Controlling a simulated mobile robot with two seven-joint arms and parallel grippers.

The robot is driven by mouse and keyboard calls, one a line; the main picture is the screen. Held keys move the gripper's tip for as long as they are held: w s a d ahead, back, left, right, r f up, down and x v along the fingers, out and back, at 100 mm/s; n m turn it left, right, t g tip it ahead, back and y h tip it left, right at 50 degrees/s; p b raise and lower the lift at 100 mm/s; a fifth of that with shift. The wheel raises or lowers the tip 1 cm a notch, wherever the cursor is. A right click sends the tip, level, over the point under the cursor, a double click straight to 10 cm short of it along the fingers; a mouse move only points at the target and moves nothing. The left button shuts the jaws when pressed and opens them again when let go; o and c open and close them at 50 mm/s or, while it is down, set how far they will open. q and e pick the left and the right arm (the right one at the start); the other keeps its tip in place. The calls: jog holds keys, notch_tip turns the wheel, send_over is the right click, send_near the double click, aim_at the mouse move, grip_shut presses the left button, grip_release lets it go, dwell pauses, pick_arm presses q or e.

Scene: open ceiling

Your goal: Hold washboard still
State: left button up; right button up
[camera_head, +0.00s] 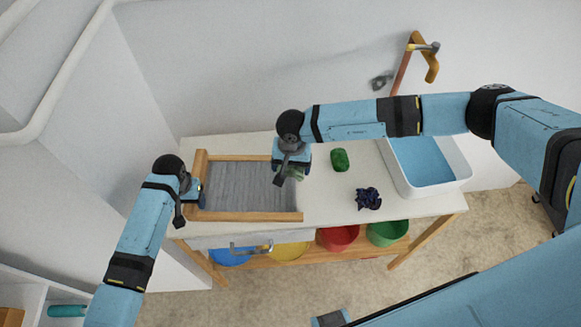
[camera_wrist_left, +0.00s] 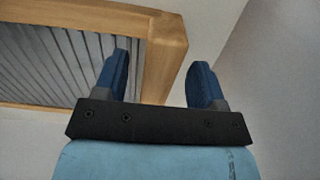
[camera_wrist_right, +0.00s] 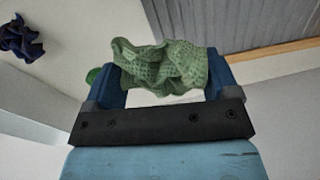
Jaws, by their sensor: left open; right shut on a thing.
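The washboard (camera_head: 238,186) lies on the white counter, a grey ribbed panel in a wooden frame. In the left wrist view its wooden frame (camera_wrist_left: 165,50) passes between the two fingers of my left gripper (camera_wrist_left: 160,85). My left gripper is open at the washboard's left side in the head view (camera_head: 192,196); I cannot tell if it touches the wood. My right gripper (camera_head: 287,178) is shut on a crumpled light green cloth (camera_wrist_right: 160,68), near the washboard's right edge. The washboard's ribs and frame (camera_wrist_right: 260,62) also show beyond the cloth in the right wrist view.
A green item (camera_head: 340,160) and a dark blue crumpled cloth (camera_head: 368,198) lie on the counter (camera_head: 325,195) right of the washboard. A white basin (camera_head: 458,178) with blue inside stands further right, below a faucet (camera_head: 430,62). Coloured bins, such as a red one (camera_head: 338,238), sit below.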

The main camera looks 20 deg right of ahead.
pick_arm(q)
notch_tip(320, 180, up, 11)
dwell(0.3)
jog(key=shift+f, duration=0.1)
